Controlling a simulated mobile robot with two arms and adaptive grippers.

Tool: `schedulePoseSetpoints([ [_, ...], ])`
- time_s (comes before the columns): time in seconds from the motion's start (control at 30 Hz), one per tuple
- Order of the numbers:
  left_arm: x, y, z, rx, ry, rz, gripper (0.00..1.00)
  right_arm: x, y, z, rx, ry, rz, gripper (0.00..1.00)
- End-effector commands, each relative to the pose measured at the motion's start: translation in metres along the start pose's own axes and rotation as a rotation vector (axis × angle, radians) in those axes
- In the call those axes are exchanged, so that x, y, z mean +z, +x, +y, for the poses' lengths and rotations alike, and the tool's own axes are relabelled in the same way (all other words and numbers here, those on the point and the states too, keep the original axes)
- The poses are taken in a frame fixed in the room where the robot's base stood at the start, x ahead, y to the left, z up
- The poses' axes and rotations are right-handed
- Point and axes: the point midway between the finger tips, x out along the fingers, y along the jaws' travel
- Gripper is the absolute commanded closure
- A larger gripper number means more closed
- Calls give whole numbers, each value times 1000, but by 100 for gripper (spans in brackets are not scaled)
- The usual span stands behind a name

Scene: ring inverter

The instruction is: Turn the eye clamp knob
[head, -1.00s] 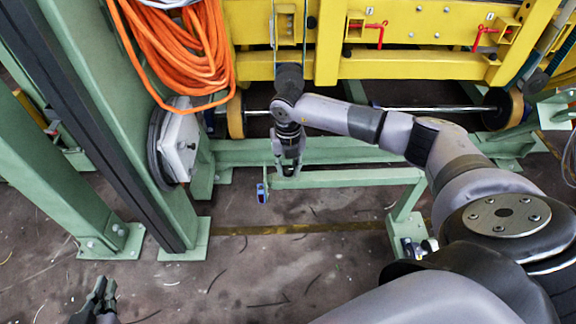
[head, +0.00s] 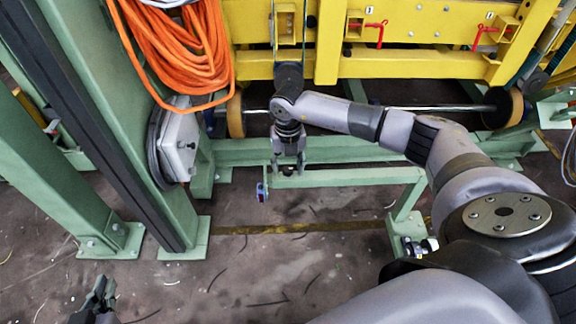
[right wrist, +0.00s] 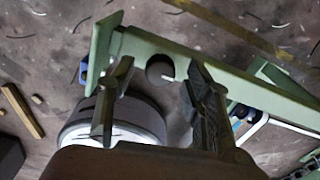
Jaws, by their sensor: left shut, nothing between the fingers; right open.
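My right gripper (head: 288,172) points down at the green beam below the yellow frame. In the right wrist view its open fingers (right wrist: 158,72) stand apart on either side of a dark round shape (right wrist: 160,68) at the green beam (right wrist: 220,75). This may be the eye clamp knob or a hole; I cannot tell which, nor whether the fingers touch it. A small blue and red part (head: 262,192) hangs at the beam's left end in the head view. My left gripper (head: 98,296) is shut and empty, low at the left, over the floor.
A yellow frame (head: 415,66) with red handles (head: 376,32) spans the back. An orange cable coil (head: 180,50) hangs at the upper left. Green posts (head: 90,130) stand at the left. A shiny bar (head: 430,108) runs behind the arm. The floor (head: 310,265) in front is mostly clear.

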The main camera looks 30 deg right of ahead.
Motion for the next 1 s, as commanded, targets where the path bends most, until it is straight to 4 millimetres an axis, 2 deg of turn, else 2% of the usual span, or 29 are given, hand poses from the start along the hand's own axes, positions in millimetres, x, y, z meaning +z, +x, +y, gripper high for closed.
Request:
schedulePoseSetpoints([
  [0.4,0,0,0,0,0,-1,100,1,-82,0,2,1,-5,54],
  [0.53,0,0,0,0,0,-1,100,1,-102,0,2,1,-4,54],
  [0.7,1,0,0,0,0,-1,100,1,-114,0,1,0,-3,54],
  [1.0,1,0,0,0,0,-2,100,0,-116,0,1,1,-2,54],
])
